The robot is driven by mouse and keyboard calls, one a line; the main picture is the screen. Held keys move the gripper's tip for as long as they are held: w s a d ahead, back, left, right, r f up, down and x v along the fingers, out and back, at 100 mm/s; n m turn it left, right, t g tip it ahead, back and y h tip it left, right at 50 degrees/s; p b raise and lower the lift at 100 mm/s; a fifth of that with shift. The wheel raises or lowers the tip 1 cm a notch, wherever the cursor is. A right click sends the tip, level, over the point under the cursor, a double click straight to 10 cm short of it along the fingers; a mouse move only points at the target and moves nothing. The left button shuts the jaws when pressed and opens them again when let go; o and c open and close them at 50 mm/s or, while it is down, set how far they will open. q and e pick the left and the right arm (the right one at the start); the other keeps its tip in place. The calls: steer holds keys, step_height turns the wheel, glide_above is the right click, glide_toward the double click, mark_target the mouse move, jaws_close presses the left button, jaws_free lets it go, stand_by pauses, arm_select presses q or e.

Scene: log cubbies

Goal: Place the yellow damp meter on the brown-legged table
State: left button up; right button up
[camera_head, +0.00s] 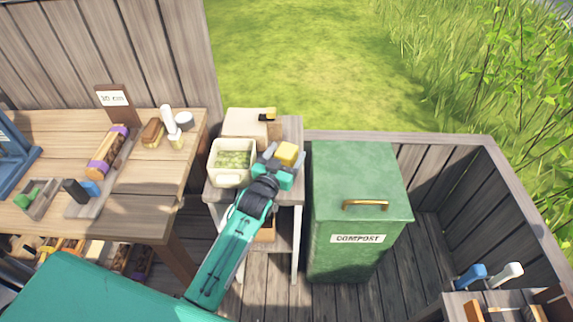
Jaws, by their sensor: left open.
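A yellow block-like object (287,154), which looks like the damp meter, sits at the right side of the small white-legged stand (297,218). My left gripper (281,157) is open at this yellow object, its teal fingers close around or beside it. I cannot tell whether they touch it. The gripper hides part of the yellow object and of the stand top. The brown-legged table (146,200) is the large wooden one at the left, with a brown leg (178,264) at its front right corner. My right gripper is not in view.
On the stand are a cream bin (232,162) with green contents and a tan box (245,122) beside a small yellow-and-black item (267,114). A green compost bin (359,205) stands close right. The brown-legged table has bare boards toward its front right, with brushes and trays elsewhere.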

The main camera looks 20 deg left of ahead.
arm_select(q)
steer(key=shift+w, duration=0.3)
steer(key=shift+c, duration=0.4)
steer(key=c, duration=1.4)
jaws_close()
steer(key=shift+r, duration=0.15)
